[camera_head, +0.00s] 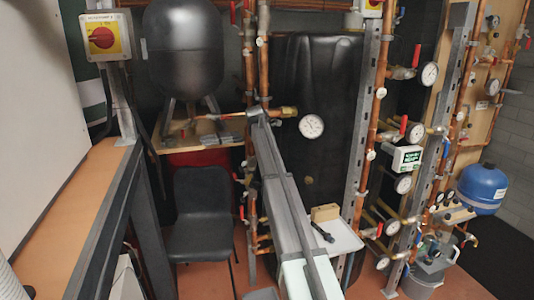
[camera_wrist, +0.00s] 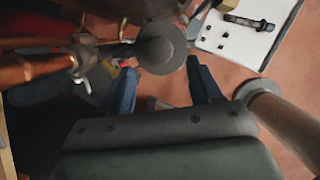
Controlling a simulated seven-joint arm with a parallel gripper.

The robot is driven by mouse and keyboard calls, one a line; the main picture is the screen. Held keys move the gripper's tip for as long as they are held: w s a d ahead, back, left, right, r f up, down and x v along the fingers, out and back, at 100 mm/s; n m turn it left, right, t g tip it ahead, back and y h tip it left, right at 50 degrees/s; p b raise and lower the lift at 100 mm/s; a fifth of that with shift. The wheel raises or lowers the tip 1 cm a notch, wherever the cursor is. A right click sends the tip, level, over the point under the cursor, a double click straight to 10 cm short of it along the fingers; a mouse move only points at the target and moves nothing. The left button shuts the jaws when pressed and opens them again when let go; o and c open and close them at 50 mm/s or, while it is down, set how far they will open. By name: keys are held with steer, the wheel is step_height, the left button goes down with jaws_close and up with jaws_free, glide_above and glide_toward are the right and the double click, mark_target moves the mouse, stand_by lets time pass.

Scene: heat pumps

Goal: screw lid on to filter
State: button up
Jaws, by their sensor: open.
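My gripper (camera_wrist: 160,66) shows in the wrist view as two dark blue fingers, spread apart with nothing held between them. A round grey disc (camera_wrist: 160,48) appears just beyond the fingertips, at the end of a fitting; I cannot tell whether it is the lid, part of the filter or a gauge. The white tray (camera_wrist: 263,48) at the upper right bears a dark, bolt-like part (camera_wrist: 249,22). A similar dark part (camera_head: 322,231) lies on the white tray (camera_head: 342,239) in the head view. I cannot clearly identify the filter or its lid. The fingertips are not distinguishable in the head view.
Copper pipes (camera_head: 264,55) with valves and a round gauge (camera_head: 311,126) stand at the centre. A tan block (camera_head: 325,212) sits on the tray. A black chair (camera_head: 203,210) stands at left centre. A copper pipe (camera_wrist: 28,68) runs close left of the fingers.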

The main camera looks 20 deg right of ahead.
steer(key=shift+x, duration=3.2)
steer(key=c, duration=1.1)
steer(key=shift+o, duration=0.2)
steer(key=shift+w+m+g, duration=0.15)
steer(key=shift+m+g, duration=0.15)
steer(key=shift+m, duration=0.8)
steer(key=shift+m+g+h, duration=0.3)
steer(key=shift+m, duration=0.3)
